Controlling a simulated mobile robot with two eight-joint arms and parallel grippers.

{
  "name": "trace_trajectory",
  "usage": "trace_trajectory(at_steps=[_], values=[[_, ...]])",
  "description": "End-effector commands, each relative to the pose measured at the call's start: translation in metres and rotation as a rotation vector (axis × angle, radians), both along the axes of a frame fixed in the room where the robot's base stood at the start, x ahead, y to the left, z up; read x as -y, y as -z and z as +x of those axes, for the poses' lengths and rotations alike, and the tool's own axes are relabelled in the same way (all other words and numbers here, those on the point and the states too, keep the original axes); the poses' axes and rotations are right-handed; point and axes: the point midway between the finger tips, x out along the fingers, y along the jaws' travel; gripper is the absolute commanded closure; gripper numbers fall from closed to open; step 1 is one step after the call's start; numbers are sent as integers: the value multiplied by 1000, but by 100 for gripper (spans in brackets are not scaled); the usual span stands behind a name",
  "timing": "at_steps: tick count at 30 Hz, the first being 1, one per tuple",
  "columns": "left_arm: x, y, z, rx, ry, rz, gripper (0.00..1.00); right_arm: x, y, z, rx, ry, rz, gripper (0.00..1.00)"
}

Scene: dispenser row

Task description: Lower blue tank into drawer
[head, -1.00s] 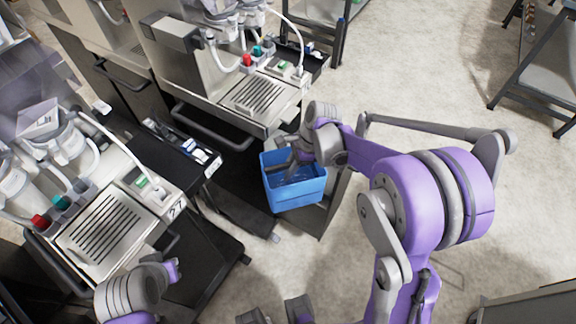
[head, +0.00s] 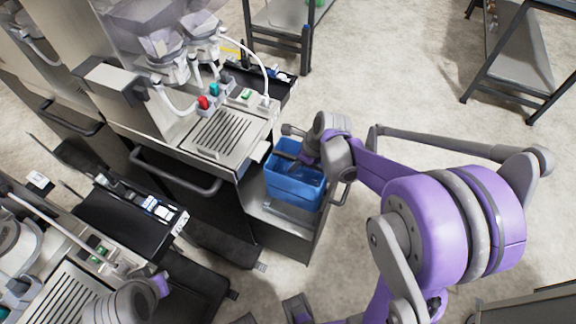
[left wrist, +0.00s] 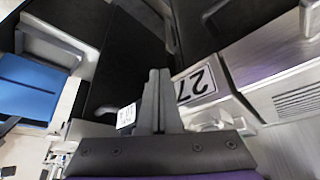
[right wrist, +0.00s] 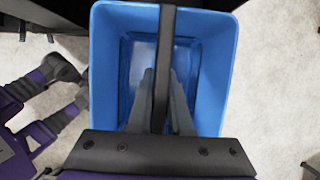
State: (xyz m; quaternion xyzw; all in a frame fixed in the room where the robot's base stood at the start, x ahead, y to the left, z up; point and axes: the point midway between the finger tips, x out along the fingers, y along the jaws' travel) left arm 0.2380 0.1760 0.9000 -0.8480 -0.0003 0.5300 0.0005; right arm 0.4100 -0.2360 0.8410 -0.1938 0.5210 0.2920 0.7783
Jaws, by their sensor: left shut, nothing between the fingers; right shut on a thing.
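The blue tank (head: 297,190) is an open-topped box, roughly upright, at the open drawer (head: 280,231) under the dispenser. It hides part of the drawer; I cannot tell if its base touches the drawer floor. My right gripper (head: 290,157) reaches in over the tank from the right. In the right wrist view its fingers (right wrist: 161,95) are shut on the dark bar across the tank (right wrist: 215,75). My left gripper (left wrist: 157,88) is shut and empty, in front of a label reading 27 (left wrist: 196,84). The tank also shows at the left of the left wrist view (left wrist: 22,88).
The dispenser (head: 225,135) with a slotted tray stands above and left of the drawer, with a dark curved handle (head: 175,172) on its front. Another dispenser (head: 60,290) stands at lower left.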

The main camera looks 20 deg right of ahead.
Motion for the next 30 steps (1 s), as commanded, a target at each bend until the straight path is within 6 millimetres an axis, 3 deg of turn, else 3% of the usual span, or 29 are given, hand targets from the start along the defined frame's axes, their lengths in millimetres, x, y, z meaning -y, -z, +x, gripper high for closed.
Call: trace_trajectory(at_steps=[8, 30], values=[[0, 5, -1, -2, 0, 0, 100, 2, 5, 0, 0, 12, 1, 100], [0, 44, -8, -17, 0, 0, 100, 2, 58, 0, 1, 10, 0, 100]])
